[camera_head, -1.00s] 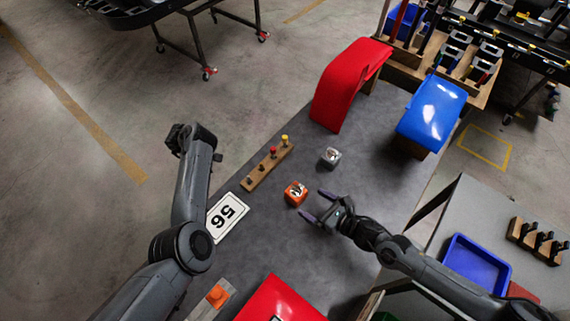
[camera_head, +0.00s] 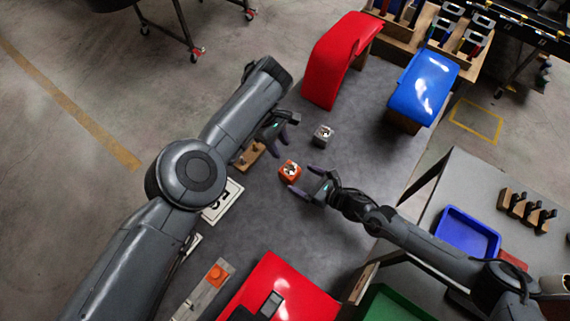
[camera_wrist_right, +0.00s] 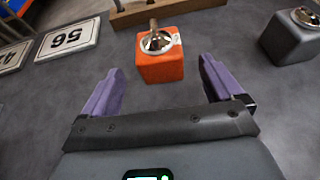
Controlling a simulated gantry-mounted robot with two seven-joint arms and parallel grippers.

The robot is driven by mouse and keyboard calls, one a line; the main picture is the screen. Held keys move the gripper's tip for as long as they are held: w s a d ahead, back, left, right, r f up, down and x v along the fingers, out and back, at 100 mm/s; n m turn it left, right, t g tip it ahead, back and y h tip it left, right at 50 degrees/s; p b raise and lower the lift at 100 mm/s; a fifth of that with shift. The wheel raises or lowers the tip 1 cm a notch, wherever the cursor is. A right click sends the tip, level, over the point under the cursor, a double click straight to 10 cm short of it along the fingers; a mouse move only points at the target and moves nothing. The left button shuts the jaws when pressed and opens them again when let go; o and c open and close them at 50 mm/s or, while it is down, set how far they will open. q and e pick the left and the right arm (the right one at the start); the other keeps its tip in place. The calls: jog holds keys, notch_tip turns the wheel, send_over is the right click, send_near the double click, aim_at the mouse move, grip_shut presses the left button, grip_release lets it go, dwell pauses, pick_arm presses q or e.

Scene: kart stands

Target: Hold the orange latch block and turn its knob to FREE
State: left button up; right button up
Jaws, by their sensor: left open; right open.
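The orange latch block (camera_head: 290,171) stands on the dark table top, with a metal knob on its top face. In the right wrist view the block (camera_wrist_right: 160,67) sits ahead of and between the fingers, with its knob (camera_wrist_right: 156,41) and a small white label on top; the label is too small to read. My right gripper (camera_head: 307,182) is open and empty beside the block; its purple fingers (camera_wrist_right: 158,88) show in the wrist view. My left gripper (camera_head: 287,132) is open and empty, above the table up and left of the block.
A grey block (camera_head: 323,135) with a similar knob stands close to the orange one. A wooden peg board (camera_head: 250,156) lies partly behind my left arm. A number plate (camera_head: 222,203) lies to the left. Red (camera_head: 337,62) and blue (camera_head: 424,88) panels stand at the back.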

aim_at(286, 170)
jog(key=shift+x, duration=4.35)
jog(key=shift+c, duration=0.2)
